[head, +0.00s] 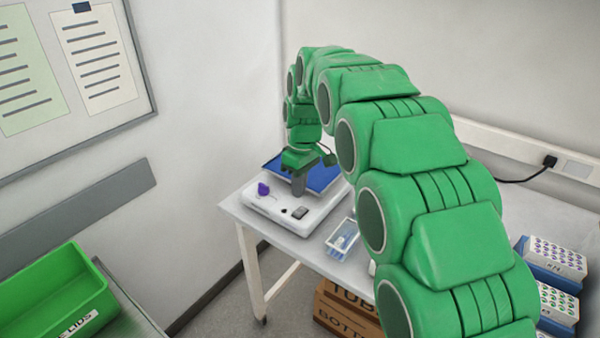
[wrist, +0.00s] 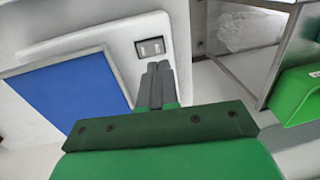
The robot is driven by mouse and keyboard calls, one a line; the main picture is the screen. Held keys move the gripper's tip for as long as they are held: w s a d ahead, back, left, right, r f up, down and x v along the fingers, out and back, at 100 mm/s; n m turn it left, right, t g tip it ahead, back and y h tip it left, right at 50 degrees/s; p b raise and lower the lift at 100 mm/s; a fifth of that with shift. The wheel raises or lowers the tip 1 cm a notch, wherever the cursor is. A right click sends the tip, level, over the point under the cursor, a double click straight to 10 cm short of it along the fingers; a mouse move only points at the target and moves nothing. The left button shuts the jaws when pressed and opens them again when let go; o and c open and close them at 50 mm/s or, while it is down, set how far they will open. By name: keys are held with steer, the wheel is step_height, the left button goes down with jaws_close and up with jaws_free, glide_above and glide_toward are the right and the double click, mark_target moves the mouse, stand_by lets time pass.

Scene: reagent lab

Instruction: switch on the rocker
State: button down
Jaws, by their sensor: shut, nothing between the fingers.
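The rocker (head: 277,211) is a white box with a blue platform (head: 325,173) on top, standing on the bench by the wall corner. Its front panel carries a purple knob (head: 263,189) and a small dark switch (head: 300,212). In the wrist view the switch (wrist: 151,47) sits in the white casing, beside the blue platform (wrist: 70,93). My gripper (head: 298,192) points down over the casing, close to the switch. In the wrist view its grey fingers (wrist: 158,68) are together and empty, tips just short of the switch. I cannot tell whether they touch the casing.
A small clear tray (head: 342,241) stands right of the rocker. Racks of vials (head: 555,258) are at the right of the bench, cardboard boxes (head: 345,308) below it. A green bin (head: 50,300) is at lower left. A plug (head: 549,161) and cable are on the wall.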

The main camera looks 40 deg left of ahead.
mark_target(296, 213)
steer(key=f, duration=0.5)
steer(key=shift+s+f, duration=0.3)
steer(key=shift+s, duration=0.05)
